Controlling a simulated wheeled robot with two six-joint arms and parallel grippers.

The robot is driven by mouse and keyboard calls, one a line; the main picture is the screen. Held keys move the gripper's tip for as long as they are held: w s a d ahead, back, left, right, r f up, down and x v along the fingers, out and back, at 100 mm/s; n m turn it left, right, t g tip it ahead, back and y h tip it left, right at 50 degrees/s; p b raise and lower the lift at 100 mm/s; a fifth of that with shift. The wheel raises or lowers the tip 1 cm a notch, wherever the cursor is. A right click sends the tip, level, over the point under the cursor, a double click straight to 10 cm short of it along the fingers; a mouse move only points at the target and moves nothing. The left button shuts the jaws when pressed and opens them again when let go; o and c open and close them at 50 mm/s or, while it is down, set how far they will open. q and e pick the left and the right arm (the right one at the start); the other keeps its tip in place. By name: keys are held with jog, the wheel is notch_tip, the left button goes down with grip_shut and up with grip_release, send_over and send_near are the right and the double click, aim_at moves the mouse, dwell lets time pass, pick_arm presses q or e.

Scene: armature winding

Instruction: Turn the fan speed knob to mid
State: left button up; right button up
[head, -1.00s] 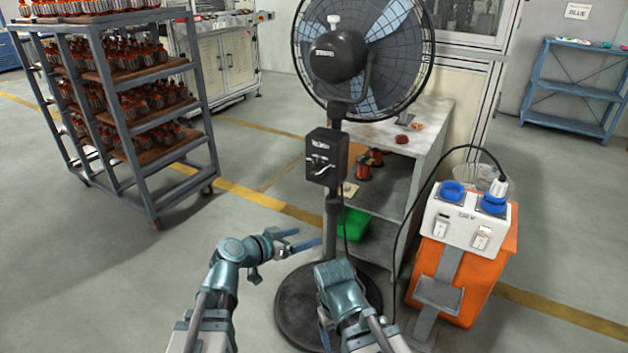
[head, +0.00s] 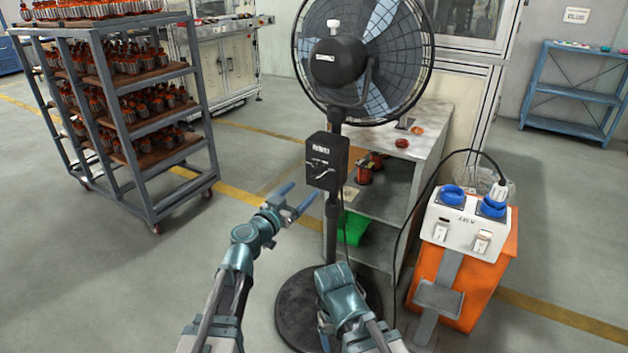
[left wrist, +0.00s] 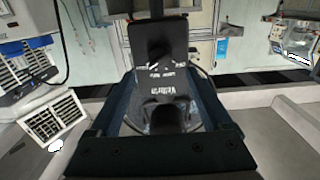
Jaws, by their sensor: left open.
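The fan's black control box (head: 326,160) hangs on the pole below the fan head, its face towards me, with pale markings. In the head view the knob is too small to read its setting. In the left wrist view the box (left wrist: 160,70) appears upside down, with a dark knob (left wrist: 157,48) and white lettering around it. My left gripper (head: 297,196) is open and empty, just below and in front of the box, not touching it. Its two fingers flank the box in the left wrist view. My right gripper (head: 338,292) is low over the fan base, its fingers mostly hidden.
The fan (head: 365,60) stands on a round black base (head: 292,305). A grey shelf table (head: 425,145) with a green bin (head: 352,228) is behind it. An orange unit (head: 487,265) with blue sockets stands right. A loaded rack (head: 150,195) is left, with free floor between.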

aim_at(315, 179)
pick_arm(q)
jog(key=x, duration=0.7)
jog(key=shift+w+d, duration=0.2)
jog(key=shift+w, duration=0.1)
grip_shut()
